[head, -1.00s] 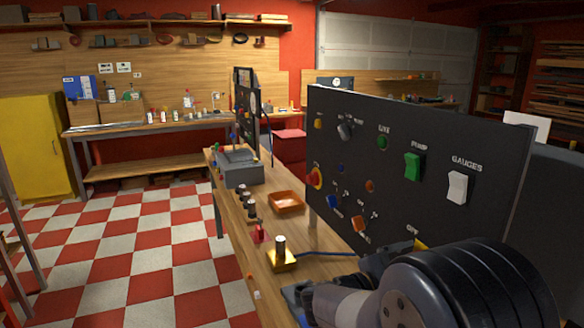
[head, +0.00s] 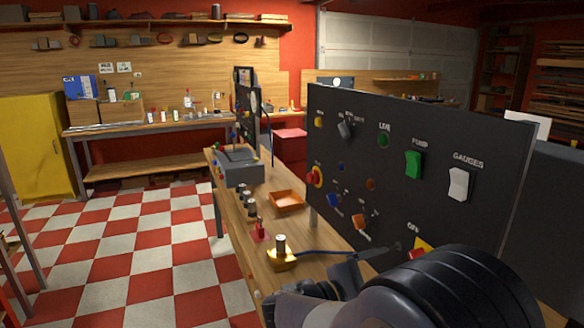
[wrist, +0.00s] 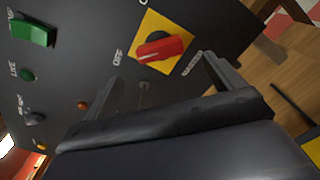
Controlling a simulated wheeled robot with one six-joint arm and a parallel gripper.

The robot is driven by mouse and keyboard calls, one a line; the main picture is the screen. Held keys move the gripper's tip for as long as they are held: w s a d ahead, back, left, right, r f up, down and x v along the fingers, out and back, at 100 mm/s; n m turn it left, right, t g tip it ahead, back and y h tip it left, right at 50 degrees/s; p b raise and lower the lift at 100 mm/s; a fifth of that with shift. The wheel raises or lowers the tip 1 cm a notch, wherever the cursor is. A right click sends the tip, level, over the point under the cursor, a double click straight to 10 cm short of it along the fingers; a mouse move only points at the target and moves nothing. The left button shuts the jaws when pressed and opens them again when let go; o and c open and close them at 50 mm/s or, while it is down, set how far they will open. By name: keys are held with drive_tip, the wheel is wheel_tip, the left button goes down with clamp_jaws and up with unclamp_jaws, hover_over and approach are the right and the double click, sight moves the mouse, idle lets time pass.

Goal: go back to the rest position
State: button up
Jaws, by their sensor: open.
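My gripper (wrist: 160,75) is open and empty in the wrist view, with its two fingers apart and pointing toward the black control panel (wrist: 75,60). A red rotary knob (wrist: 163,47) on a yellow plate lies beyond and between the fingertips; I see no contact. In the head view my gripper is near the lower front of the panel (head: 460,125), partly hidden behind my dark wrist link. The yellow plate (head: 423,243) shows only in part there, above that link.
The wooden bench (head: 313,235) runs away along the panel. It carries an orange tray (head: 287,209), a yellow-based post (head: 281,256) with a blue cable, a small red item (head: 260,236) and a grey box (head: 243,174). Checkered floor (head: 130,240) to the left is clear.

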drive_tip(key=w+d+m+b, duration=0.1)
drive_tip(key=d+m+b, duration=0.2)
drive_tip(key=m, duration=0.6)
drive_tip(key=w+d+m+b, duration=0.1)
drive_tip(key=d+m+b, duration=0.2)
drive_tip(key=m+b, duration=0.4)
drive_tip(key=shift+w+m, duration=0.2)
drive_tip(key=shift+m, duration=0.9)
idle(0.5)
